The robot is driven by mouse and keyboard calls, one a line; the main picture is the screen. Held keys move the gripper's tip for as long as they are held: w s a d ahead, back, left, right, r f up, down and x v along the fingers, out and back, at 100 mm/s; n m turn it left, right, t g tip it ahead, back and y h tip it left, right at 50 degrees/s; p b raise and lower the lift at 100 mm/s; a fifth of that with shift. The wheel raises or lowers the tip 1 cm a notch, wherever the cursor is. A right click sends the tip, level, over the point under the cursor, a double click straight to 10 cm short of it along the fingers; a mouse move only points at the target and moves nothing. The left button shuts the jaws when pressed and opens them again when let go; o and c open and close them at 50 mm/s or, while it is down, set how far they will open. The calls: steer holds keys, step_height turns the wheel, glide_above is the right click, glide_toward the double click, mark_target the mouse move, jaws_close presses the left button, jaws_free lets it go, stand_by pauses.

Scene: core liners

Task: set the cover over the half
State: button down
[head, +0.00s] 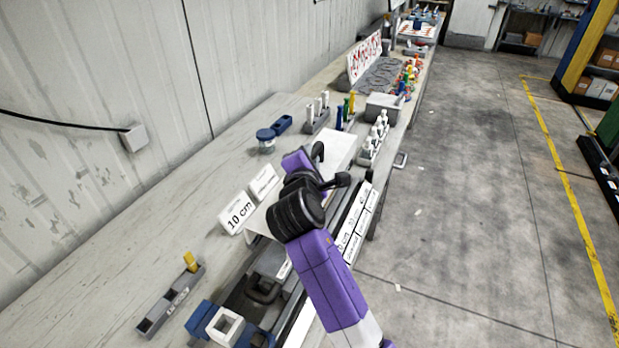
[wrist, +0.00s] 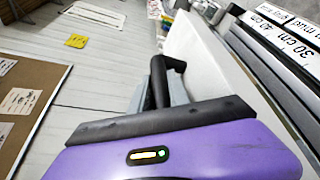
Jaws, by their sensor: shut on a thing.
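My gripper (head: 328,167) is over the bench, with its black fingers beside a long white piece (head: 338,148) that I take to be the cover. In the wrist view, the fingers (wrist: 168,78) are shut around a grey part, mostly hidden behind them. The white piece (wrist: 198,50) runs lengthwise away beside the fingers; whether it joins the grey part is unclear. I cannot pick out the half; my arm and the white piece hide much of that area.
White signs, one reading 10 cm (head: 237,212), stand left of my arm. Bare bench lies left.

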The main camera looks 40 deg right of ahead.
step_height(320, 180, down, 6)
steer(key=shift+f, duration=0.25)
stand_by(0.4)
steer(key=shift+f, duration=0.4)
steer(key=shift+f+b, duration=0.2)
steer(key=shift+b, duration=0.1)
steer(key=c, duration=1.3)
jaws_free()
steer(key=shift+o, duration=0.2)
